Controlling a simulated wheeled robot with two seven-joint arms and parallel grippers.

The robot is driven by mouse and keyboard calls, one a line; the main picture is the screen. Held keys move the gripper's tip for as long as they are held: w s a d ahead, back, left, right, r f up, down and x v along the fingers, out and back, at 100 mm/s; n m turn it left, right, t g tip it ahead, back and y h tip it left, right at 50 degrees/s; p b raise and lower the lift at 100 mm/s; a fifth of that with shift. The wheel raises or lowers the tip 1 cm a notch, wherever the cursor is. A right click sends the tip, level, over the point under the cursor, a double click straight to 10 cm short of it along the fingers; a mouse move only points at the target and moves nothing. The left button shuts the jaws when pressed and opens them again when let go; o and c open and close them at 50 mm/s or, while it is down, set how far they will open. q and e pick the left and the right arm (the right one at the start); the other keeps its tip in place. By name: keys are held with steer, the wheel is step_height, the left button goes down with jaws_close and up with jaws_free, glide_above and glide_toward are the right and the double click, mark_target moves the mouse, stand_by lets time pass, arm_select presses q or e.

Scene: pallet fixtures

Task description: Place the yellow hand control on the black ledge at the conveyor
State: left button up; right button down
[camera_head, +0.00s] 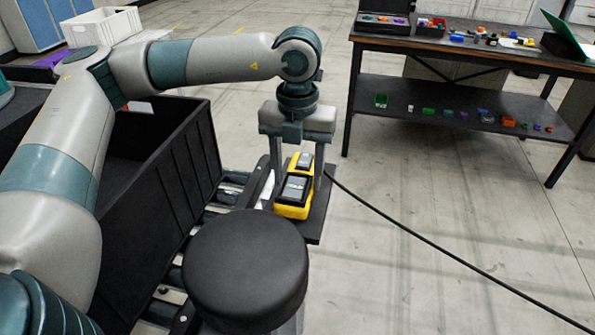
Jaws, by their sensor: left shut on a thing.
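The yellow hand control (294,197), with black and grey parts on its face, is at the black ledge (315,220) beside the conveyor (232,188). My left gripper (298,185) points down over the ledge, with one finger on each side of the hand control, and is shut on it. The hand control appears at or just above the ledge surface; I cannot tell whether it touches. A black cable (430,243) runs from near the gripper to the lower right. My right gripper is not in view.
A large black crate (165,190) stands left of the ledge. A round black seat-like top (246,270) is in front. A workbench (450,50) with small parts on its top and lower shelf stands at the back right. The floor between is clear except for the cable.

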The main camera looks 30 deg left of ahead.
mark_target(298, 179)
arm_select(q)
steer(key=shift+f, duration=0.3)
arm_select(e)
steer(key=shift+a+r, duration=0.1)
arm_select(q)
steer(key=shift+f, duration=0.1)
steer(key=o, duration=1.3)
steer(key=shift+r, duration=0.2)
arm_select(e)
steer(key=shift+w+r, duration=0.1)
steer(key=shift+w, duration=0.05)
arm_select(q)
steer(key=shift+r, duration=0.35)
step_height(298, 179, up, 11)
steer(key=shift+r+b, duration=0.1)
steer(key=shift+b, duration=1.1)
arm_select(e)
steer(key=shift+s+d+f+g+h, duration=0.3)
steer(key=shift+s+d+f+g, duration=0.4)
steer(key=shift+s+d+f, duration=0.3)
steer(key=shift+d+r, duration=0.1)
